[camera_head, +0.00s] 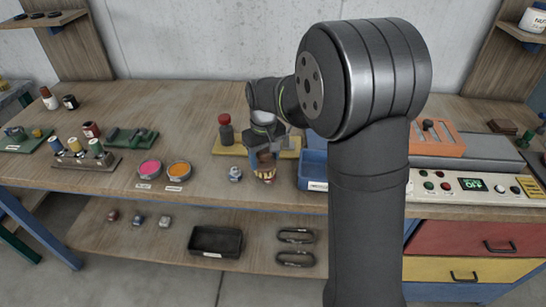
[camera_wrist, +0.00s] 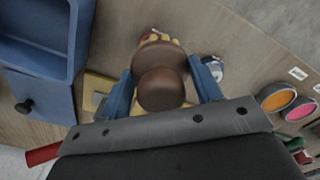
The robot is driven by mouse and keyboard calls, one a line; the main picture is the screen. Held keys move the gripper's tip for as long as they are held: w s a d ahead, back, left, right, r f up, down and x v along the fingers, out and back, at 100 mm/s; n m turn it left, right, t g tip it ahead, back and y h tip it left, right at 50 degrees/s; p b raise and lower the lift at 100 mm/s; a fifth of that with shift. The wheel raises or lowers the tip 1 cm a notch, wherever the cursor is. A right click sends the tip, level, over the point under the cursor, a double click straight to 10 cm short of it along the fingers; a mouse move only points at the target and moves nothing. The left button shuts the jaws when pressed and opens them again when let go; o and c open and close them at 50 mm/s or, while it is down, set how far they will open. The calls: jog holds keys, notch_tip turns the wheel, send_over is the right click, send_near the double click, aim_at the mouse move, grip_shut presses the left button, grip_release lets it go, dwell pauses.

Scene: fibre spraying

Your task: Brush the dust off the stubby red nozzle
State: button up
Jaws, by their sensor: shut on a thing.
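My gripper (camera_head: 264,148) is low over the front middle of the bench. In the wrist view its blue fingers (camera_wrist: 164,88) are shut on a brown, round-topped handle (camera_wrist: 161,90), which looks like the brush; it also shows in the head view (camera_head: 265,160). Directly under the handle is a small red and yellowish thing (camera_head: 266,176), also in the wrist view (camera_wrist: 152,37), probably the stubby red nozzle, partly hidden. I cannot tell whether bristles touch it, nor see dust on it. A small blue and white piece (camera_head: 235,174) stands just left of it.
A blue bin (camera_head: 312,171) is close on the right. Behind is a yellow tray (camera_head: 222,149) with a dark, red-capped bottle (camera_head: 226,133). Pink (camera_head: 150,168) and orange (camera_head: 179,171) pots stand left. A control panel (camera_head: 473,185) is far right.

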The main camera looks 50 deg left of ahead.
jog(key=shift+s+a+f, duration=0.3)
jog(key=shift+s, duration=0.2)
jog(key=shift+c, duration=0.5)
jog(key=shift+w+r, duration=0.1)
jog(key=shift+r, duration=3.05)
jog(key=shift+r, duration=0.1)
jog(key=shift+r, duration=1.45)
